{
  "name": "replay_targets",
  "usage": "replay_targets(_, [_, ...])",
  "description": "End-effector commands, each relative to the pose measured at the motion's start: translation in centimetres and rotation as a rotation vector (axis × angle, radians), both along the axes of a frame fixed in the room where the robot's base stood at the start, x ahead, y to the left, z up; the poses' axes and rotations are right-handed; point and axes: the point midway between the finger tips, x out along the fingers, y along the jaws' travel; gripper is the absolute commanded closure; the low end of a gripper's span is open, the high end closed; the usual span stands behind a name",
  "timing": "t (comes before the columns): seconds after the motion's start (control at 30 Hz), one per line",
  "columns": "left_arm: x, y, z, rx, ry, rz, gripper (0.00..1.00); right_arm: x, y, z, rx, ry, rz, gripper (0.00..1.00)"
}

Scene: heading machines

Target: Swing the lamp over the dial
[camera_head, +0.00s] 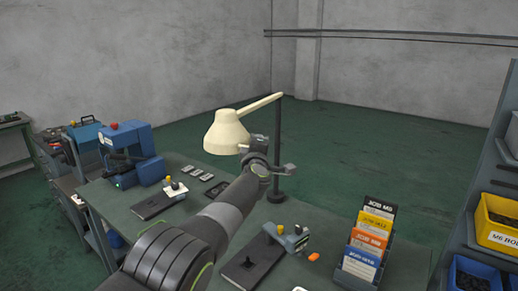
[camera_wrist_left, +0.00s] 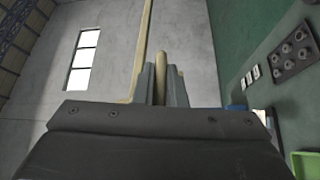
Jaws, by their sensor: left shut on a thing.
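The lamp has a cream cone shade (camera_head: 224,134) on a cream arm (camera_head: 262,104). The arm joins the top of a dark upright post (camera_head: 278,150) on the bench. My left gripper (camera_head: 253,146) is at the right side of the shade. In the left wrist view, its fingers (camera_wrist_left: 161,88) are shut on a short tan peg (camera_wrist_left: 160,68), which looks like the lamp's handle. The cream arm also shows there (camera_wrist_left: 142,50). I cannot clearly make out a dial; small bench fixtures stand at left (camera_head: 174,188) and front (camera_head: 290,238). My right gripper is not in view.
A blue machine (camera_head: 133,150) stands on the bench at left. A rack of coloured job cards (camera_head: 372,235) is at front right, with an orange piece (camera_head: 313,257) beside it. A shelf holds a yellow bin (camera_head: 497,222) at far right.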

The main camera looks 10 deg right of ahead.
Motion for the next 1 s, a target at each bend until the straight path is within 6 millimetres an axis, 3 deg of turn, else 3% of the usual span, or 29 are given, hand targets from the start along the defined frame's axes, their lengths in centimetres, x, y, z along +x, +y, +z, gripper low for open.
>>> replay_targets(0.03, [0.1, 0.13, 0.72, -0.004, -0.012, 0.008, 1.0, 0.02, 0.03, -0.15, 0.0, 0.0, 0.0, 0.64])
replay_targets(0.5, [0.17, 0.31, 0.76, -0.001, -0.01, 0.017, 1.0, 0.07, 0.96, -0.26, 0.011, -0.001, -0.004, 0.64])
replay_targets(0.53, [0.17, 0.32, 0.75, -0.001, -0.01, 0.017, 0.85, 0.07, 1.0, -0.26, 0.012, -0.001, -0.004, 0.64])
replay_targets(0.67, [0.14, 0.25, 0.57, 0.0, -0.007, 0.014, 0.68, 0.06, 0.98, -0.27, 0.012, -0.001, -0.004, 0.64])
replay_targets(1.0, [0.09, 0.21, 0.18, 0.001, 0.0, 0.011, 0.68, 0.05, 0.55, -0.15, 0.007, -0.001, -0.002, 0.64])
